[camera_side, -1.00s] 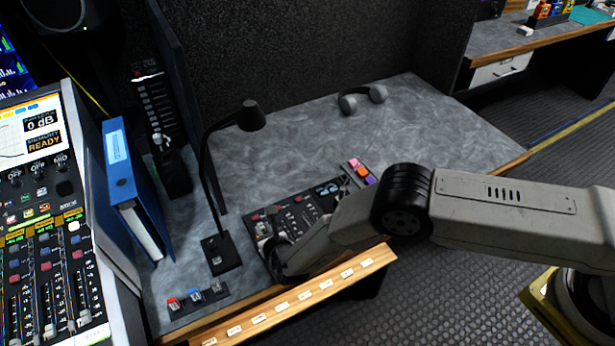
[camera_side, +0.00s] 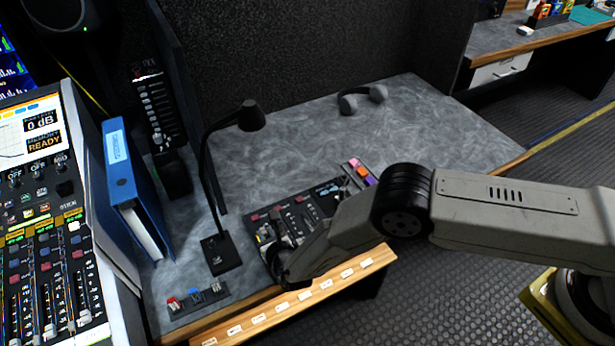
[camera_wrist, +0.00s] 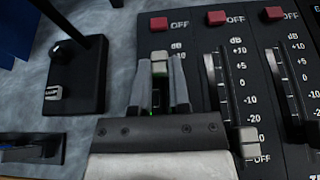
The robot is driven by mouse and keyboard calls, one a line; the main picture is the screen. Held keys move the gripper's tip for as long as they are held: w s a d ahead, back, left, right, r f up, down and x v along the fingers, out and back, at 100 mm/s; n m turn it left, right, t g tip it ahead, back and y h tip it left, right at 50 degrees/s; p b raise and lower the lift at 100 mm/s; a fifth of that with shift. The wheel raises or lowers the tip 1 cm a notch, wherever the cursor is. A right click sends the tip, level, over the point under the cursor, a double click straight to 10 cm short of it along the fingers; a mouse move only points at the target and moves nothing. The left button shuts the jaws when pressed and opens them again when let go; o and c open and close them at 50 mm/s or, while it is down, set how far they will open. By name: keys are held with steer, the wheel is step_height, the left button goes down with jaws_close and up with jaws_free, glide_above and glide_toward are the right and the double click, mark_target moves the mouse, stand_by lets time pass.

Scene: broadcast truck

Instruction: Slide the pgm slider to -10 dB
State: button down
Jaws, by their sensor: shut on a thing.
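The small fader panel (camera_side: 309,208) sits on the desk near its front edge. In the wrist view my gripper (camera_wrist: 159,62) is over the leftmost fader strip, its two fingers shut on a pale slider knob (camera_wrist: 159,56). I take this as the pgm slider, but its name label is not visible. My right finger covers most of this strip's dB scale, so I cannot read the knob's value. In the side view my gripper (camera_side: 286,270) is at the panel's front left part, and the knob is hidden.
The middle fader's knob (camera_wrist: 248,138) is low, near OFF. Red buttons (camera_wrist: 217,18) line the strips' tops. A desk lamp (camera_side: 221,253) stands just left of the panel, with a small button box (camera_side: 197,297) in front. The desk behind is clear up to the headphones (camera_side: 362,97).

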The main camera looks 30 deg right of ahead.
steer(key=shift+s, duration=1.95)
steer(key=c, duration=0.6)
jaws_free()
steer(key=shift+o, duration=0.2)
steer(key=shift+s+r, duration=0.1)
steer(key=shift+v, duration=3.8)
